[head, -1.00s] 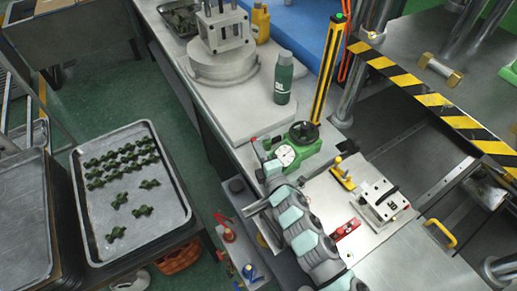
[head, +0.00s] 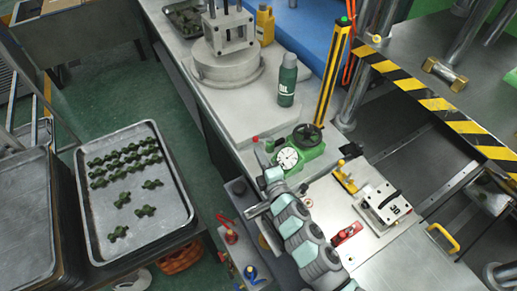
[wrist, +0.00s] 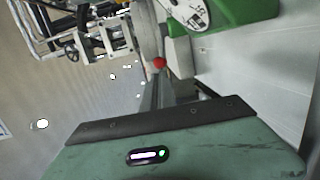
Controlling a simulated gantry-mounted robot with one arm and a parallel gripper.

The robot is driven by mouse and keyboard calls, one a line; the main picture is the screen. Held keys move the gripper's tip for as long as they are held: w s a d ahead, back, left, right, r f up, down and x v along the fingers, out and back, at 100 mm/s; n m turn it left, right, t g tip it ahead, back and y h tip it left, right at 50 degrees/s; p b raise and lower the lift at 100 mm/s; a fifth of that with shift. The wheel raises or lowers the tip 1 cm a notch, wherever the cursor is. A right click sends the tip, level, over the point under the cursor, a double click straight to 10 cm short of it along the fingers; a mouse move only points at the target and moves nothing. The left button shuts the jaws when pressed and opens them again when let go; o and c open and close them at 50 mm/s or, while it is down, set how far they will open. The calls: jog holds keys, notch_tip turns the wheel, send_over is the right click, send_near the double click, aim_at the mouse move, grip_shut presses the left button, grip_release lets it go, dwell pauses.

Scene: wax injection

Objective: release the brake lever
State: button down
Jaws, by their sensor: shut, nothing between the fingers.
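A small red ball knob (wrist: 158,63), which looks like the end of the brake lever, shows in the wrist view just beyond my gripper's narrow grey fingers (wrist: 165,88). The knob also shows in the head view (head: 255,139), at the table edge left of the green dial gauge stand. My gripper (head: 262,156) is shut and empty, close beside the gauge. The lever's shaft is mostly hidden by my gripper, and I cannot tell whether they touch.
The green stand with its white dial (head: 288,159) is close to the right of my gripper. A green bottle (head: 287,80) stands behind it. A yellow-handled clamp (head: 345,178) and a red clamp (head: 346,233) lie right of my arm. The aisle floor is left.

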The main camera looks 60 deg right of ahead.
jog(key=v, duration=0.8)
jog(key=shift+f+p, duration=0.15)
jog(key=shift+p, duration=0.25)
jog(key=shift+s+d+r+m+h+p, duration=0.15)
jog(key=shift+d+r+m+h+p, duration=0.15)
jog(key=shift+r+m, duration=0.45)
jog(key=s+d+r+m+g+h+p, duration=0.2)
jog(key=s+r+m+g, duration=0.15)
jog(key=m, duration=0.65)
jog(key=s+d+r+m+g+h+p, duration=0.2)
jog(key=s+m+g+p, duration=0.15)
jog(key=m, duration=0.75)
jog(key=w+a+f+m+t+y+p, duration=0.1)
jog(key=w+a+f+m+y+p, duration=0.2)
jog(key=m, duration=1.4)
jog(key=w+a+y+p, duration=0.1)
jog(key=w+a+p, duration=0.2)
jog(key=w+a, duration=0.2)
jog(key=shift+w+a+t+y, duration=0.25)
jog(key=shift+w+t+y, duration=0.05)
